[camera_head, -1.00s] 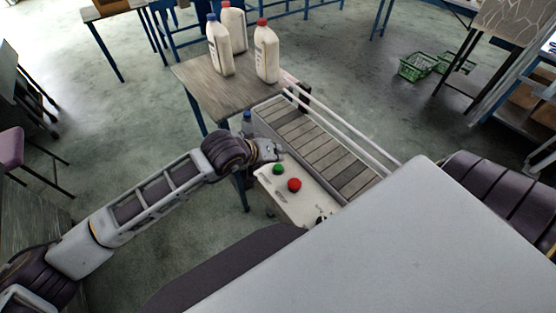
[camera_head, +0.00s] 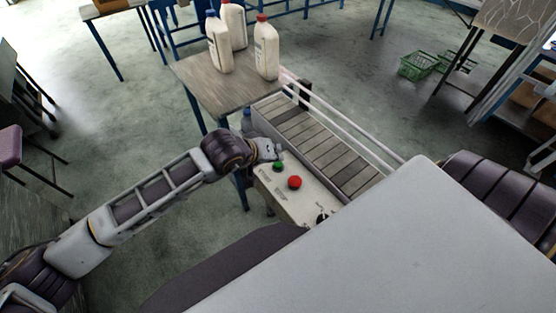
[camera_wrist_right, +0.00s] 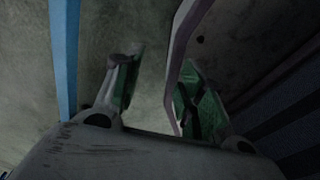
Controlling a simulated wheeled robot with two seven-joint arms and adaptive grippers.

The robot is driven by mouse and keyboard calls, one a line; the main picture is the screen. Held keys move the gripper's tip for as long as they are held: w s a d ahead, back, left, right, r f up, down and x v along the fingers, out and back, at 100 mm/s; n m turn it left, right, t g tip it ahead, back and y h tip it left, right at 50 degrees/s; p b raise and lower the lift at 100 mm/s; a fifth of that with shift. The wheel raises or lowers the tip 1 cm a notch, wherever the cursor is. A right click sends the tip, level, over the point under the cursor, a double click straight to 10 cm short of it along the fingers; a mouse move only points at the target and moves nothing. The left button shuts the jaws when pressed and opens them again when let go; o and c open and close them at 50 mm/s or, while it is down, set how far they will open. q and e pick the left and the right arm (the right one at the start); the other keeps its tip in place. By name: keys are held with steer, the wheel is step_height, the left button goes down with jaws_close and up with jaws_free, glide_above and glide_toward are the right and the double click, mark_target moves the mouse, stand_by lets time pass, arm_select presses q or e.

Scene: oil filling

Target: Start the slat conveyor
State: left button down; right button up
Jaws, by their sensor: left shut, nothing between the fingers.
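The slat conveyor (camera_head: 325,150) runs diagonally through the middle of the head view, with light and darker slats between rails. Its pale control panel (camera_head: 308,203) carries a green button (camera_head: 278,166), a red button (camera_head: 295,182) and a dark knob (camera_head: 322,218). My left gripper (camera_head: 279,151) is shut and empty, with its tips close beside the green button. I cannot tell whether they touch it. My right gripper (camera_wrist_right: 168,82) shows only in the right wrist view, with its fingers apart. A pale strip passes between them in the picture, and I see nothing gripped.
A table (camera_head: 205,84) at the conveyor's far end holds white bottles with a blue cap (camera_head: 219,45) and a red cap (camera_head: 267,50), and another behind. Green baskets (camera_head: 417,65) lie on the floor.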

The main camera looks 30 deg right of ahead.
arm_select(q)
steer(key=shift+f, duration=0.1)
arm_select(e)
steer(key=shift+w+d+f, duration=0.15)
steer(key=shift+w+d, duration=0.05)
steer(key=shift+w, duration=0.05)
stand_by(0.7)
arm_select(q)
steer(key=shift+f+b, duration=0.15)
steer(key=shift+b, duration=0.4)
steer(key=shift+f+b, duration=0.2)
steer(key=shift+b, duration=0.25)
arm_select(e)
steer(key=shift+f, duration=0.9)
arm_select(q)
steer(key=shift+f, duration=0.1)
arm_select(e)
steer(key=shift+s+f, duration=0.15)
steer(key=shift+s, duration=0.05)
